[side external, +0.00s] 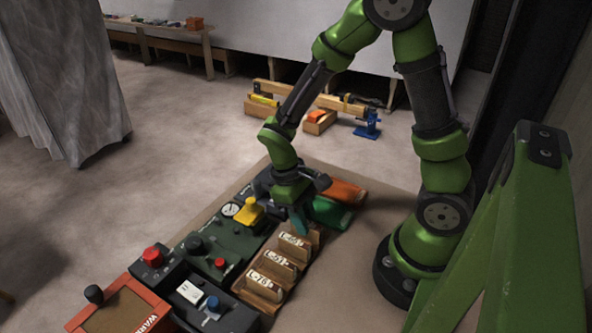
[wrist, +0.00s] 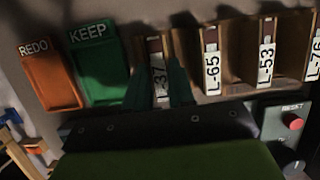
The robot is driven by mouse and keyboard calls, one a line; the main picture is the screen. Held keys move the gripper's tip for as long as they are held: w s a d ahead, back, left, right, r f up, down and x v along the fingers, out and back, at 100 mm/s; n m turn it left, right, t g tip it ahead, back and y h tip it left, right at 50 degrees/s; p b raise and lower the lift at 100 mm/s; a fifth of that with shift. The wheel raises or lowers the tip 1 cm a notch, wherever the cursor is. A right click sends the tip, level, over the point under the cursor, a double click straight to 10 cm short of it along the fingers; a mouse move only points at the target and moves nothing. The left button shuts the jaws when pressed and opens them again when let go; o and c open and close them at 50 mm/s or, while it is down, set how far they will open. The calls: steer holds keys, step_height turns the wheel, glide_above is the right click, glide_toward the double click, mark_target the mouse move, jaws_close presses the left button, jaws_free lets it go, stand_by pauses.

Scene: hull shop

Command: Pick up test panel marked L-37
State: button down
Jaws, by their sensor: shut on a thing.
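The test panel marked L-37 (wrist: 159,72) is at the left end of a row of panels in the wrist view, its white label partly covered by my fingers. My gripper (wrist: 160,90) has one green finger on each side of it and is shut on it. The panel appears to be in its wooden slot; I cannot tell whether it is raised. In the side view my gripper (side external: 301,222) is low at the far end of the row and hides this panel. Panels L-65 (wrist: 211,60), L-53 (wrist: 266,58) and L-76 (wrist: 314,58) stand to the right.
A green KEEP tray (wrist: 99,75) and an orange REDO tray (wrist: 50,80) lie left of the panels in the wrist view. A control console with a yellow knob (side external: 249,211) and a red button (side external: 152,256) runs alongside. An orange-red box (side external: 120,312) stands at the near end.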

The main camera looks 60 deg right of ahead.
steer(key=shift+r, duration=3.5)
